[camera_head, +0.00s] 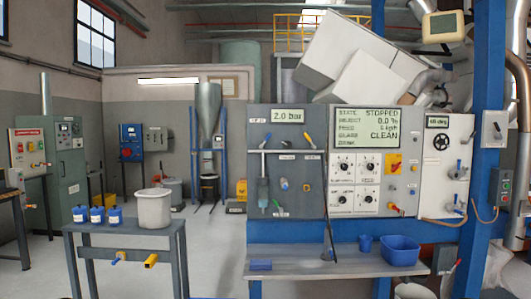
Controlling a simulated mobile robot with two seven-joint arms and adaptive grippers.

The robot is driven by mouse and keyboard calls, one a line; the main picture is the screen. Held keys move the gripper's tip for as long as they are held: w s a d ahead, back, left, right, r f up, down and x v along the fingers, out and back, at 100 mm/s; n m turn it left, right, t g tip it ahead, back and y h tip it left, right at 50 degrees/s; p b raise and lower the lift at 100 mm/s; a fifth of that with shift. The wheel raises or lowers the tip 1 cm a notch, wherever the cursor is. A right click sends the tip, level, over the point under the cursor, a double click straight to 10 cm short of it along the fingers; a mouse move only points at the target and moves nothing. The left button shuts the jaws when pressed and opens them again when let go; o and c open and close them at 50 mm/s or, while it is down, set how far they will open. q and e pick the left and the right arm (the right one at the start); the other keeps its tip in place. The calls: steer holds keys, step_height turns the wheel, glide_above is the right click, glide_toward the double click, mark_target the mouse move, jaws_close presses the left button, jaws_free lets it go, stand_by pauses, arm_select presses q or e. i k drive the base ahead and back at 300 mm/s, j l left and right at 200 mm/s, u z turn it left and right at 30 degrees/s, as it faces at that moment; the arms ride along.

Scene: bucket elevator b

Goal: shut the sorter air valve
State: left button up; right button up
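A grey panel board (257,195) stands at the centre right, with a display (288,115) reading 2.0 bar. Under that display are a blue lever (266,138) at the left and a yellow-orange lever (309,139) at the right, both tilted. Red-tipped and blue-tipped handles (395,208) (454,209) sit lower on the right-hand panels. The labels are too small to read, so I cannot tell which handle is the sorter air valve. Neither of my grippers shows in the head view.
A shelf (330,263) with a blue bin (400,249) juts out below the panel. A blue post (487,110) stands at the right.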

mark_target(261, 146)
steer(key=i+l+u, duration=0.1)
steer(key=i, duration=0.45)
steer(key=i+l+u, duration=0.1)
steer(key=i, duration=0.4)
steer(key=i+l+u, duration=0.1)
steer(key=i, duration=0.45)
steer(key=i+l, duration=0.25)
steer(key=i, duration=0.25)
steer(key=u, duration=0.05)
